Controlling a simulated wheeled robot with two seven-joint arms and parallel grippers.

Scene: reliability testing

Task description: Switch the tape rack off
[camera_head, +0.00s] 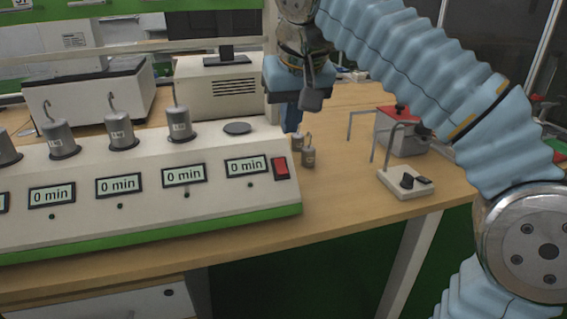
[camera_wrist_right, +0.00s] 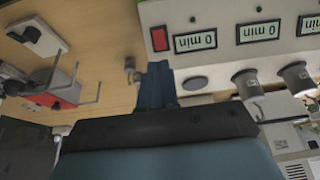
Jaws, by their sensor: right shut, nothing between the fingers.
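The tape rack (camera_head: 227,204) is a long cream box with a green base on the left of the bench. Its red switch (camera_head: 281,167) sits at the right end of the sloped front, beside the last "0 min" display. The switch also shows in the right wrist view (camera_wrist_right: 160,38). My right gripper (camera_head: 292,126) is shut and empty, pointing down just behind and above the rack's right end, apart from the switch. It shows in the right wrist view as blue fingers (camera_wrist_right: 157,80). My left gripper is not in view.
Several hooked metal weights (camera_head: 121,132) stand on the rack; one round seat (camera_head: 237,128) is empty. Small weights (camera_head: 308,156) stand on the bench right of the rack. A small device with a bent rod (camera_head: 408,183) and a red-topped box (camera_head: 398,133) stand further right.

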